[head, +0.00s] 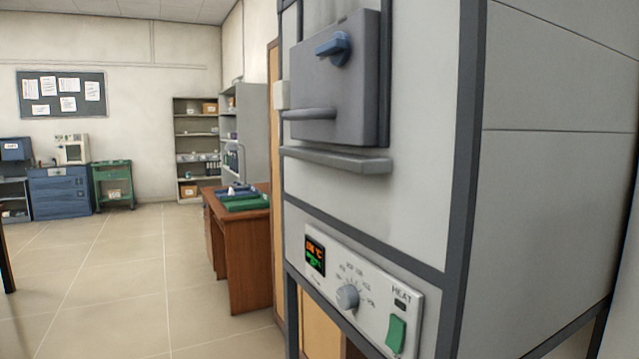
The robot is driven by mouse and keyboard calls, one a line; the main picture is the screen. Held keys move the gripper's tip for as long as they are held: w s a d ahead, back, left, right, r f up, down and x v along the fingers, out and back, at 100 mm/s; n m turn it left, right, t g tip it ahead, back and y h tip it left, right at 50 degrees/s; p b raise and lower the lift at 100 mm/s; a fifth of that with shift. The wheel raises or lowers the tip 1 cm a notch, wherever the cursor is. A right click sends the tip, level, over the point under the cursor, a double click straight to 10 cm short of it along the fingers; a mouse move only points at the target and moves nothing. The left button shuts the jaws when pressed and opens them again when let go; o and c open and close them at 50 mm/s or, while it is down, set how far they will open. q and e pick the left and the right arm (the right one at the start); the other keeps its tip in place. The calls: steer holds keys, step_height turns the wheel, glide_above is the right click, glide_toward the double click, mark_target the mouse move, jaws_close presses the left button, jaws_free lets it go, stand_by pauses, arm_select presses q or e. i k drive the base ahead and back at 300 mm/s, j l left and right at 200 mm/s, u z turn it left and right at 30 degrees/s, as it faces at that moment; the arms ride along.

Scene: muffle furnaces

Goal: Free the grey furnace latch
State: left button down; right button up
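The grey muffle furnace (422,140) stands close on the right in the head view. Its grey door (335,95) looks shut. A blue-grey turning latch (335,46) sits near the top of the door. A grey bar handle (309,114) sticks out low on the door towards the left. A grey ledge (338,160) runs below the door. The control panel (375,315) below has a lit display (315,255), a round knob (347,297) and a green switch (396,335). Neither of my grippers is in view.
A brown desk (250,240) with green and blue items on top stands left of the furnace. Shelves (196,150), a green cart (113,185) and a blue cabinet (60,190) stand at the back. The tiled floor (130,275) at left is clear.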

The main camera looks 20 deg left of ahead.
mark_target(337, 49)
steer(key=j+z, duration=0.15)
steer(key=z, duration=0.6)
steer(key=j+z, duration=0.7)
steer(key=k+j+z, duration=0.1)
steer(key=j, duration=0.25)
steer(key=k+j+z, duration=0.15)
steer(key=j, duration=0.15)
steer(key=k+j+z, duration=0.1)
steer(key=j, duration=0.2)
steer(key=k+j, duration=0.1)
steer(key=j, duration=0.2)
steer(key=k+j, duration=0.25)
steer(key=j, duration=0.3)
steer(key=z, duration=0.05)
